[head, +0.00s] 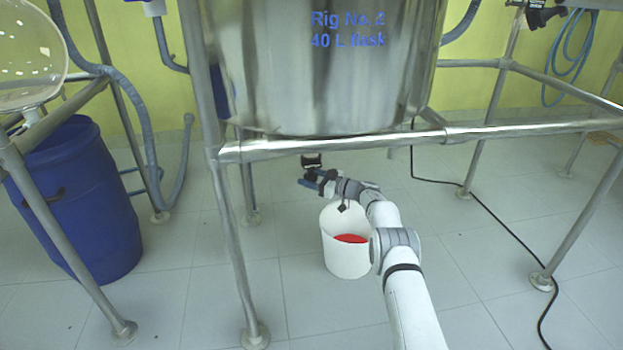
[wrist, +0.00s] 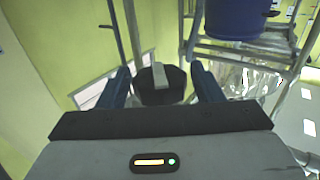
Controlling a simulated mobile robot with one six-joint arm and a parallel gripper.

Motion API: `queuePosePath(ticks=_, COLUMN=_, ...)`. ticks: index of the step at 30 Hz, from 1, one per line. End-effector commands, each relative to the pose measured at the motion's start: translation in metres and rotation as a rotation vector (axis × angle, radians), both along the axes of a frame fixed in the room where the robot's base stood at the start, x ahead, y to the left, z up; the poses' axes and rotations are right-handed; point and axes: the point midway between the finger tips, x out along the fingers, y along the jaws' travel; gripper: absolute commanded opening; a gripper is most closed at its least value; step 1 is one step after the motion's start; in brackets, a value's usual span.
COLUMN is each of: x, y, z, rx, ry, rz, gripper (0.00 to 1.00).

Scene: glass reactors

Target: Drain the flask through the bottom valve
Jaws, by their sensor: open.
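The steel vessel (head: 318,75) marked "Rig No. 2, 40 L flask" hangs in a tubular frame in the head view. My arm reaches under it, and my gripper (head: 308,180) is below the vessel, small and partly hard to make out. In the wrist view my gripper (wrist: 161,78) has its two blue fingers apart. A dark round part with a pale grey strip (wrist: 160,78) shows between them; I cannot tell whether it is the bottom valve or whether the fingers touch it. A white bucket (head: 343,262) stands on the floor beneath, with something red inside (head: 350,238).
A frame rail (head: 370,142) crosses above my arm, with frame legs (head: 236,260) on either side. A blue barrel (head: 92,215) stands at left; a blue barrel also shows in the wrist view (wrist: 238,20). A black cable (head: 500,227) lies on the right floor.

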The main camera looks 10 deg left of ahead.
Motion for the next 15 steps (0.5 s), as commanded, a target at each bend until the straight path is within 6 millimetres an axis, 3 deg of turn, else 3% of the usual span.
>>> queuePosePath(ticks=15, x=-0.0011, y=0.0008, z=0.0056, rx=-0.001, ry=0.005, rz=-0.109, gripper=0.60)
